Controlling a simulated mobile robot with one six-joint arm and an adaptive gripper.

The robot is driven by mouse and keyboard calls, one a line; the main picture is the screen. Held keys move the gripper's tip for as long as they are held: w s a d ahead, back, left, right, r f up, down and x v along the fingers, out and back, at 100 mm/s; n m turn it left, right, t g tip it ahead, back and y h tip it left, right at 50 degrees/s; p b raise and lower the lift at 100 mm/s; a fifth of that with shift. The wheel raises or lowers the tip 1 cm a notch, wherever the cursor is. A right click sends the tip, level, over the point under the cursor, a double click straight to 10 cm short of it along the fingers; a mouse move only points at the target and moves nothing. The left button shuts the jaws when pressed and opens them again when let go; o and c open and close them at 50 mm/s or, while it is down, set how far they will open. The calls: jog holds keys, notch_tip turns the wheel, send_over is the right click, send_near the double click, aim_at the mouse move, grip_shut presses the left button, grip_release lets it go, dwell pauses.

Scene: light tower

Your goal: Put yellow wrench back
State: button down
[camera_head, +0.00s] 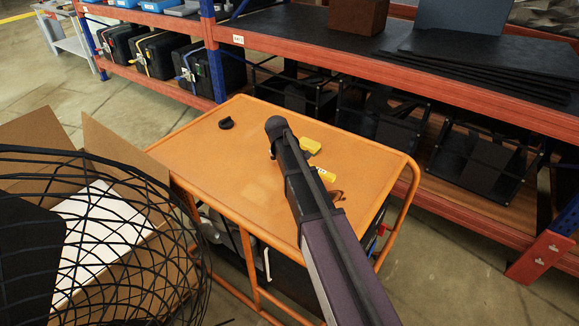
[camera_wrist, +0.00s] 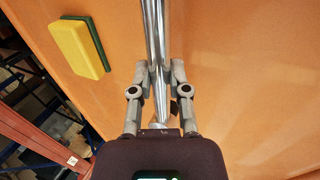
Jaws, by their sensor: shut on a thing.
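My gripper (camera_wrist: 156,85) is shut on a shiny silver shaft, which I take to be the yellow wrench (camera_wrist: 154,35). The shaft runs between the two fingers and out of the top of the wrist view, so its far end is not seen there. In the head view a small yellow piece (camera_head: 326,175) with dark marks shows just right of my arm. It may be the wrench's end; my arm hides the rest. My gripper is over the orange table top, and its fingers are hidden in the head view.
A yellow and green sponge (camera_head: 310,145) lies on the orange table (camera_head: 215,160). A small black round object (camera_head: 226,123) lies at its far left. A shelf rack (camera_head: 300,58) with black cases stands behind. An open cardboard box (camera_head: 125,150) and black wire cage are at left.

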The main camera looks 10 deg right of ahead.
jog(key=shift+f+b, duration=0.8)
jog(key=shift+f, duration=0.3)
jog(key=shift+f, duration=0.1)
jog(key=c, duration=0.6)
grip_release()
jog(key=p+v, duration=0.4)
jog(key=shift+r, duration=0.35)
jog(key=p+v, duration=0.7)
jog(key=shift+a+r, duration=0.15)
jog(key=shift+r, duration=0.1)
jog(key=shift+s, duration=0.15)
